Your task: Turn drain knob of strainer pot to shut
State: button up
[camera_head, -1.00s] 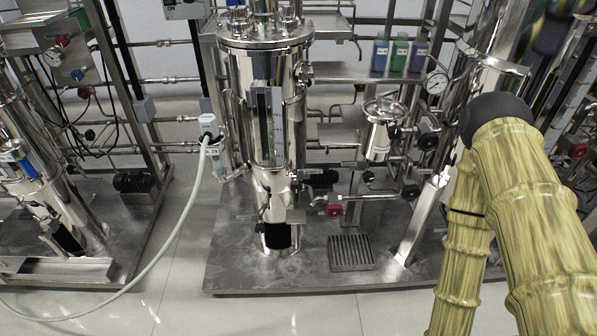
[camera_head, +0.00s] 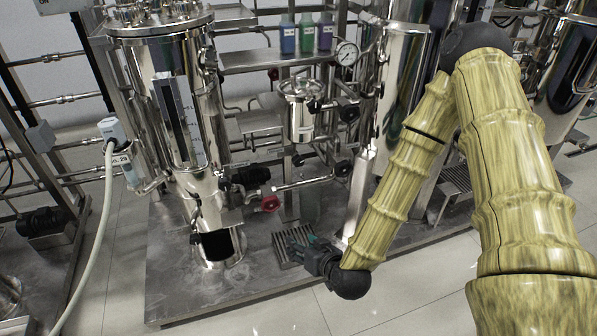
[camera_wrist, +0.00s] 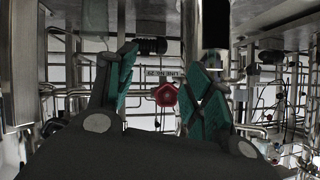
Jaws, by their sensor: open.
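A small steel pot with a wide round top (camera_head: 300,112), which looks like the strainer pot, stands on the middle skid. A small black knob (camera_head: 298,160) sits under it, and another black knob (camera_head: 343,168) is on the pipe to its right. I cannot tell for sure which is the drain knob. My gripper (camera_head: 298,248) is low over the floor grate, below the pot and apart from it. In the wrist view my gripper (camera_wrist: 163,75) is open and empty, its teal pads spread. A red knob (camera_wrist: 166,95) shows between the fingers, beyond them.
A tall steel vessel (camera_head: 180,100) stands left of the pot, with a red valve knob (camera_head: 268,203) at its lower right. A pressure gauge (camera_head: 347,53), bottles (camera_head: 307,37) and a large steel column (camera_head: 400,75) are close by. The floor in front (camera_head: 420,290) is clear.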

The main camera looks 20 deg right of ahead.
jog(key=w+d+r+t+b, duration=0.2)
jog(key=w+r+t, duration=0.1)
jog(key=w+r, duration=0.25)
jog(key=m+t+h+b, duration=0.1)
jog(key=m+t+h, duration=0.1)
jog(key=t, duration=0.1)
send_near(300, 163)
jog(key=w+b, duration=0.1)
jog(key=w, duration=0.2)
jog(key=w+b, duration=0.1)
jog(key=w, duration=0.3)
jog(key=w+b, duration=0.1)
jog(key=w, duration=0.2)
jog(key=shift+w+a+f+b, duration=0.15)
jog(key=shift+w+a+b, duration=0.1)
jog(key=shift+b, duration=0.1)
jog(key=c, duration=1)
